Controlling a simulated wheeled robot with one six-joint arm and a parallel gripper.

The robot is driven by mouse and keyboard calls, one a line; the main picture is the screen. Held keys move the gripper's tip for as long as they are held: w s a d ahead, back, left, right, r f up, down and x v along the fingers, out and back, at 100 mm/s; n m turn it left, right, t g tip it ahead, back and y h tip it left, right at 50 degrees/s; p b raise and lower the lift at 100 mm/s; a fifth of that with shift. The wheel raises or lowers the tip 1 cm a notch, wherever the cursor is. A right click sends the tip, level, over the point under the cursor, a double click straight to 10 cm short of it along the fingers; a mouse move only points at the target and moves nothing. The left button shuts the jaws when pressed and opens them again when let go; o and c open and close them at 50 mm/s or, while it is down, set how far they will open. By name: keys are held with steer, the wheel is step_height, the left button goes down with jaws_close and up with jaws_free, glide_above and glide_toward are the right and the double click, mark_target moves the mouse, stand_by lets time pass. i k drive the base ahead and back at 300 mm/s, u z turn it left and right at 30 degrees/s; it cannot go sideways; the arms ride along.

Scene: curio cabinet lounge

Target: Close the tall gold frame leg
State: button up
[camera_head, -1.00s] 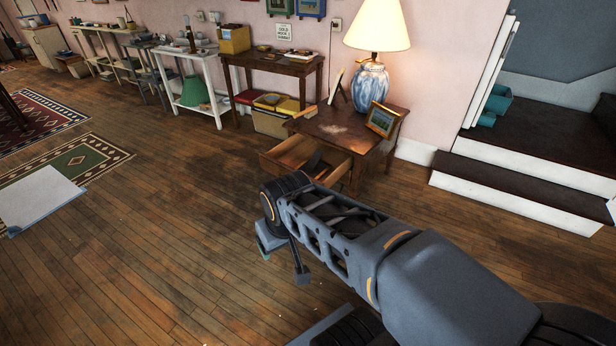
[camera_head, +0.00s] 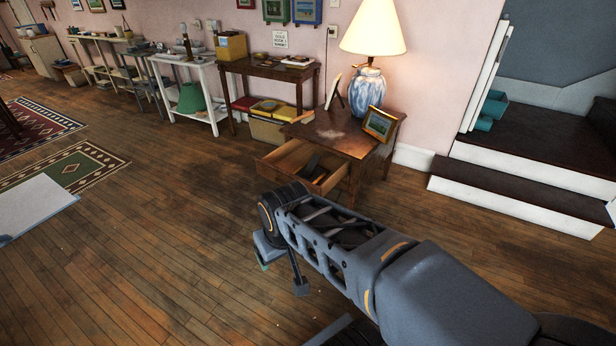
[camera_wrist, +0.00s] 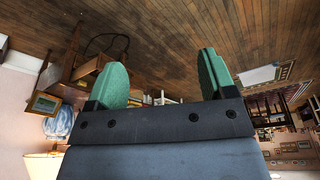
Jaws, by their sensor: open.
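A gold frame (camera_head: 379,123) with a landscape picture stands tilted back on the small wooden table's right front corner. A taller, narrow frame (camera_head: 333,91) stands farther back, left of the lamp, seen nearly edge-on. I cannot tell the state of either frame's leg. The gold frame also shows in the upside-down wrist view (camera_wrist: 43,105), at the left. My gripper (camera_head: 281,268) is out over open floor, in front of the table and well apart from both frames. In the wrist view its two green-padded fingers (camera_wrist: 161,62) are spread wide with nothing between them.
The small table (camera_head: 326,132) has its drawer (camera_head: 290,165) pulled out, with dark items inside. A blue-white lamp (camera_head: 367,92) stands behind the gold frame. A raised step (camera_head: 515,195) is at right. The floor at left is open, with a white board (camera_head: 35,205) lying there.

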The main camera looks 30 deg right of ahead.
mark_target(312, 164)
steer(key=u, duration=0.05)
steer(key=k, duration=0.5)
steer(key=z, duration=1.1)
steer(key=i, duration=1.5)
steer(key=u, duration=0.8)
steer(key=i, duration=0.65)
steer(key=u, duration=0.7)
